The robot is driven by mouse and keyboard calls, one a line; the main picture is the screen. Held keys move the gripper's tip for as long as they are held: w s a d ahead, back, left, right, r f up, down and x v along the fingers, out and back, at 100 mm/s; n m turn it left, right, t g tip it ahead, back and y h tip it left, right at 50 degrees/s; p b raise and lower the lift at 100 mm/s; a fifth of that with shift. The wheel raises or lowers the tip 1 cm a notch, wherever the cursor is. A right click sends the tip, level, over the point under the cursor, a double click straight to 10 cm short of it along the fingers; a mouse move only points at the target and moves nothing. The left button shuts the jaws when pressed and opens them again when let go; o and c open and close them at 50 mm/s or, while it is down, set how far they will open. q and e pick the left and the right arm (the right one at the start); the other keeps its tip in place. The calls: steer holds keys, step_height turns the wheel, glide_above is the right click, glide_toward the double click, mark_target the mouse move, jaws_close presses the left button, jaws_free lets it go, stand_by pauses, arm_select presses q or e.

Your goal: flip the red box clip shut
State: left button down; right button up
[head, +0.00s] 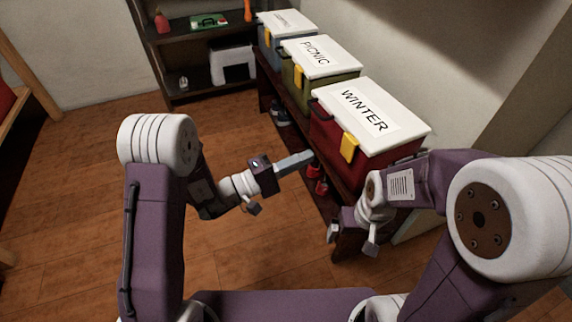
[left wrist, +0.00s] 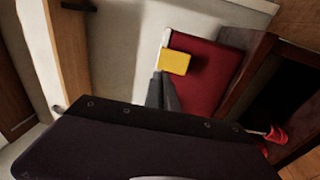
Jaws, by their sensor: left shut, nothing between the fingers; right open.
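The red box (head: 375,150) has a white lid (head: 370,112) lettered WINTER and stands nearest on the low shelf. Its yellow clip (head: 349,147) is on the front face just below the lid edge. In the left wrist view the clip (left wrist: 174,61) casts a shadow on the red wall (left wrist: 212,78) and seems to stand out from it; I cannot tell its exact angle. My left gripper (head: 308,156) is shut and empty, its tip left of and slightly below the clip. In the left wrist view its fingers (left wrist: 162,92) point toward the clip. My right gripper (head: 352,238) is open and empty, below the box.
An olive box (head: 318,85) lettered PICNIC and a blue-grey box (head: 275,42) stand behind in the row, each with a yellow clip. Red shoes (head: 318,180) sit on the lower shelf. A wall rises behind the boxes. The wooden floor on the left is clear.

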arm_select(q)
steer(key=v, duration=0.3)
steer(key=r+v, duration=0.1)
steer(key=shift+s+a+f+p, duration=0.1)
steer(key=shift+s+a+p, duration=0.05)
steer(key=shift+a+p, duration=0.2)
